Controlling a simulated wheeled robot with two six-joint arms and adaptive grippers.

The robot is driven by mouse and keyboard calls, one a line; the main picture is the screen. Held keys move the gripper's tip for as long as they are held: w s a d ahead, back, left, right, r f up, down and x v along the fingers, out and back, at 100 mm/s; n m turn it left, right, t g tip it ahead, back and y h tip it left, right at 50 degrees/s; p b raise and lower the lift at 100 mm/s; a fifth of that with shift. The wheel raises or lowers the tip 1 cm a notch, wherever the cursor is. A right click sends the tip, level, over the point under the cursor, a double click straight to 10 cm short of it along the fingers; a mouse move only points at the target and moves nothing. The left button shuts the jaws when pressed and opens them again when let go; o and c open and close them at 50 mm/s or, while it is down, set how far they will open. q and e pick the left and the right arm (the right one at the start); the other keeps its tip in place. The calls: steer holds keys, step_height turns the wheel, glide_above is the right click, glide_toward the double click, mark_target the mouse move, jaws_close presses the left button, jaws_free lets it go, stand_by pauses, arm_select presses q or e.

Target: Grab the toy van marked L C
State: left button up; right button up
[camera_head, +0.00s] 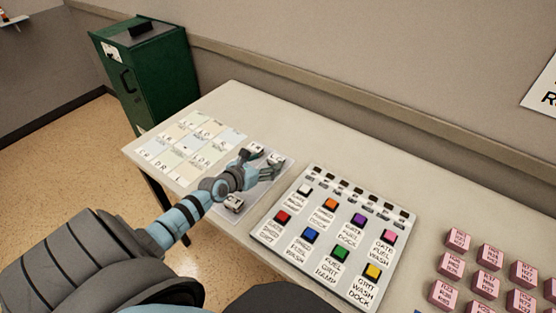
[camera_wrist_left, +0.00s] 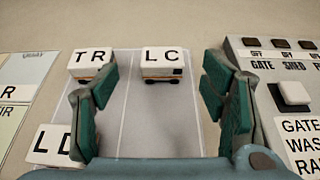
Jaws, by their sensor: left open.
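The van marked L C (camera_wrist_left: 163,64) is white on top with dark lower sides. In the left wrist view it stands upright on a pale mat, ahead of the gap between my left gripper's fingers. My left gripper (camera_wrist_left: 160,105) is open, with green-padded fingers apart and nothing between them. A van marked T R (camera_wrist_left: 93,63) stands left of the L C van, near the left finger. One marked L D (camera_wrist_left: 54,146) is nearer, outside that finger. In the head view my left gripper (camera_head: 267,164) is over the mat and partly hides the vans. My right gripper is out of view.
A panel with several coloured buttons (camera_head: 293,208) lies right of the mat. A grid of lettered cards (camera_head: 184,146) lies left. Pink marked blocks (camera_head: 457,240) stand at the right. A green cabinet (camera_head: 155,75) stands beyond the table's left end. The tabletop behind the panel is clear.

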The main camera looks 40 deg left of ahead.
mark_target(276, 158)
arm_select(q)
steer(key=shift+w+a+f, duration=0.1)
steer(key=shift+w+f, duration=0.35)
steer(key=b+x, duration=0.4)
steer(key=x, duration=0.1)
steer(key=shift+w+f, duration=0.2)
steer(key=shift+f, duration=0.05)
steer(key=shift+w, duration=0.35)
steer(key=shift+s+d+r, duration=0.1)
steer(key=shift+d+r, duration=0.1)
steer(key=shift+r, duration=0.1)
steer(key=c, duration=1.2)
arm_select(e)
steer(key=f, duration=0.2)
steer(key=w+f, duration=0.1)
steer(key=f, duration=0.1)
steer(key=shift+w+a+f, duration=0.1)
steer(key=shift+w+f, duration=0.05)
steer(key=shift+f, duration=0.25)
